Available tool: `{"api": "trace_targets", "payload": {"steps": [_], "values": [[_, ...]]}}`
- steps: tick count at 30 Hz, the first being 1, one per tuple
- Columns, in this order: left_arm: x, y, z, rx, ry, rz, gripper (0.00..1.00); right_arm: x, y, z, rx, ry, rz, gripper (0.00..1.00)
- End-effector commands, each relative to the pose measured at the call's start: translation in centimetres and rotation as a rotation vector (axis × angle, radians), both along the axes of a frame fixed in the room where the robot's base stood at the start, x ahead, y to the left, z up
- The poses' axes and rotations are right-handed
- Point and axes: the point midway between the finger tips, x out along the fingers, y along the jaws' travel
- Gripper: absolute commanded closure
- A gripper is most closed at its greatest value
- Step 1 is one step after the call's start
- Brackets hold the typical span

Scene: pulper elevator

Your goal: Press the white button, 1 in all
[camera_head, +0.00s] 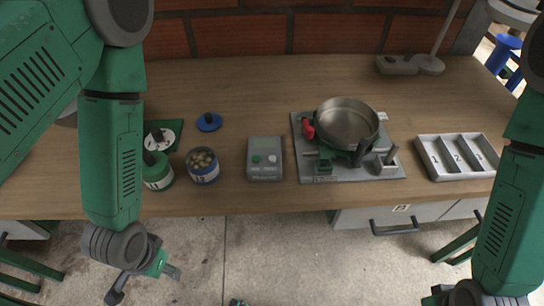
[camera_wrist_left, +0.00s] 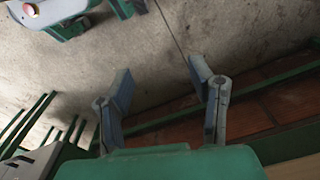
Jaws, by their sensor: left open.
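A grey control box (camera_head: 264,166) stands near the front edge of the table. On its top is a small white button (camera_head: 272,158), to the right of a green button (camera_head: 256,158). My left gripper (camera_head: 145,283) is in front of the table's edge, over the floor, left of the box and apart from it. In the left wrist view the fingers of the left gripper (camera_wrist_left: 160,72) are spread with nothing between them. The box is not seen there. My right wrist shows at the bottom right of the head view; its fingers are mostly cut off.
Left of the box stand a jar with brown contents (camera_head: 203,166), a green jar (camera_head: 157,171) and a blue knob (camera_head: 209,122). Right of it is a metal pan (camera_head: 346,122) on a grey base, then a numbered tray (camera_head: 429,158). The table behind the box is clear.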

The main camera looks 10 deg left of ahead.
Motion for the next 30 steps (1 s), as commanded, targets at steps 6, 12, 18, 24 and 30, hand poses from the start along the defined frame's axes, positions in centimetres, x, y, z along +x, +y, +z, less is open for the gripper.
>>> {"api": "trace_targets", "payload": {"steps": [6,12,18,24,30], "values": [[0.00,0.00,0.00,0.000,0.000,0.000,1.00,0.00,0.00,0.00,0.000,0.000,0.000,1.00],[0.01,0.00,0.00,0.000,0.000,0.000,1.00,0.00,0.00,0.00,0.000,0.000,0.000,1.00],[0.01,0.00,0.00,0.000,0.000,0.000,1.00,0.01,0.00,0.00,0.000,0.000,0.000,1.00],[0.01,0.00,0.00,0.000,0.000,0.000,1.00,0.01,0.00,0.00,0.000,0.000,0.000,1.00],[0.01,0.00,0.00,0.000,0.000,0.000,1.00,0.01,0.00,0.00,0.000,0.000,0.000,1.00]]}}
